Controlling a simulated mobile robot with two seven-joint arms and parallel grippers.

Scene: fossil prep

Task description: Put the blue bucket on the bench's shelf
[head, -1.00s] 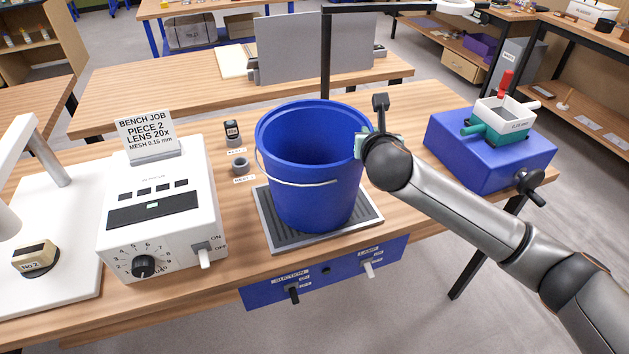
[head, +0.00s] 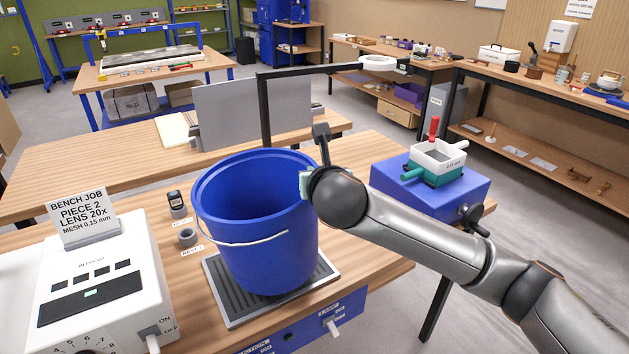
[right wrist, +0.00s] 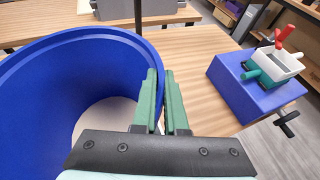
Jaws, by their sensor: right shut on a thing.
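The blue bucket (head: 257,225), with a thin pale handle hanging on its near side, stands upright over the grey ribbed tray (head: 222,297) on the wooden bench (head: 375,262). I cannot tell whether its base touches the tray. My right gripper (head: 306,184) is at the bucket's right rim, shut on its wall. In the right wrist view, the green fingers (right wrist: 163,95) meet the bucket's rim (right wrist: 100,42). A low wooden shelf (head: 550,160) shows under the right-hand bench; I cannot tell which shelf is meant. My left gripper is out of view.
A blue box (head: 425,190) with a white-and-green sieve unit (head: 436,160) stands right of the bucket. A white control unit (head: 95,290) is at left, with small items beside it. A black post (head: 264,110) with a lamp arm rises behind. Grey floor is open at right.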

